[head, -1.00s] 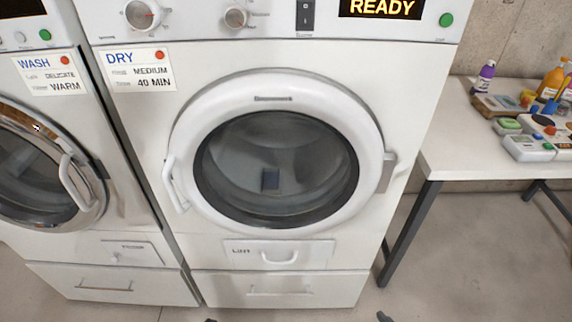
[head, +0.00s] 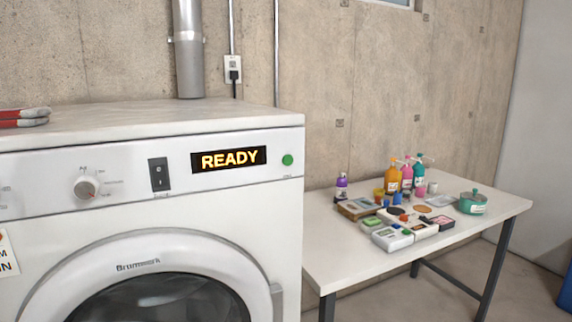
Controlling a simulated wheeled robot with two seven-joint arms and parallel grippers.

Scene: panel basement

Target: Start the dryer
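The dryer (head: 225,223) is a white front-loading machine at the left of the head view. Its display (head: 228,159) glows "READY" in orange letters. A round green button (head: 288,160) sits to the right of the display. A black rocker switch (head: 159,174) is left of the display, and a round dial (head: 87,187) is further left. The dryer door (head: 190,250) looks closed, and only its upper part is in view. Neither of my grippers is in view.
A white table (head: 330,262) stands to the right, holding several bottles (head: 406,173), small boxes (head: 392,238) and a teal pot (head: 473,202). Red-handled tools (head: 24,117) lie on the dryer top. A metal pipe (head: 187,50) and an outlet (head: 233,69) are on the concrete wall.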

